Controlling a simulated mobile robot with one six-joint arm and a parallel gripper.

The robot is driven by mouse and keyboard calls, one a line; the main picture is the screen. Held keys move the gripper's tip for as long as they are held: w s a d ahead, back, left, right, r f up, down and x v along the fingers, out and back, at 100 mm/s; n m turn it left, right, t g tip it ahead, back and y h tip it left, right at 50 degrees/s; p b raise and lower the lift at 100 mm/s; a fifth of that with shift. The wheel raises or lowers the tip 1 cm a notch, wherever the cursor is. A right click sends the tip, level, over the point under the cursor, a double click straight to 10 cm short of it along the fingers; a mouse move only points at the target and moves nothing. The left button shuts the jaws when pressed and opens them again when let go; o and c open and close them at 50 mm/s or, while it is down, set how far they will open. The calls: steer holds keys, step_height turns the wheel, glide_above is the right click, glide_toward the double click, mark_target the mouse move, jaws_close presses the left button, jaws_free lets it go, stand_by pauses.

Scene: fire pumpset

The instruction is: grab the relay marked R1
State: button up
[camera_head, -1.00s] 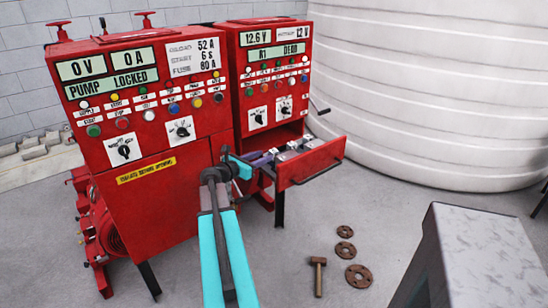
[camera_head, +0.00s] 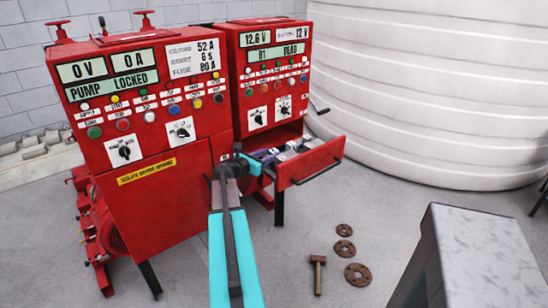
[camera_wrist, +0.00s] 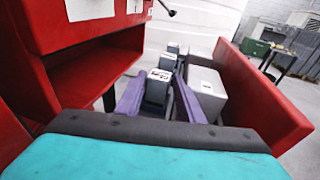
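The open red drawer (camera_head: 313,168) of the right-hand cabinet holds several grey and white blocks that look like relays. My gripper (camera_head: 268,155) reaches into the drawer from the left, its purple fingers partly hidden by the arm. In the wrist view, the two fingers of my gripper (camera_wrist: 160,88) are spread apart. A small grey relay block (camera_wrist: 158,78) shows between them, near the tips; I cannot tell whether they touch it. A larger grey-white block (camera_wrist: 207,92) lies right of the right finger. No R1 mark on a relay is readable.
The drawer's front panel (camera_wrist: 258,92) stands close on the right, and the red cabinet (camera_wrist: 75,60) on the left. A grey-topped stand (camera_head: 480,250) is at the right front. A hammer (camera_head: 318,272) and rusty flanges (camera_head: 358,274) lie on the floor.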

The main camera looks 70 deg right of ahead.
steer(key=c, duration=0.8)
steer(key=shift+o, duration=0.2)
steer(key=shift+r, duration=0.15)
steer(key=shift+r, duration=0.75)
steer(key=shift+r+b, duration=0.35)
steer(key=shift+r, duration=0.5)
jaws_close()
steer(key=f+b+v, duration=0.2)
steer(key=f+v, duration=0.1)
steer(key=v, duration=1.5)
steer(key=shift+a, duration=0.15)
steer(key=shift+r, duration=0.1)
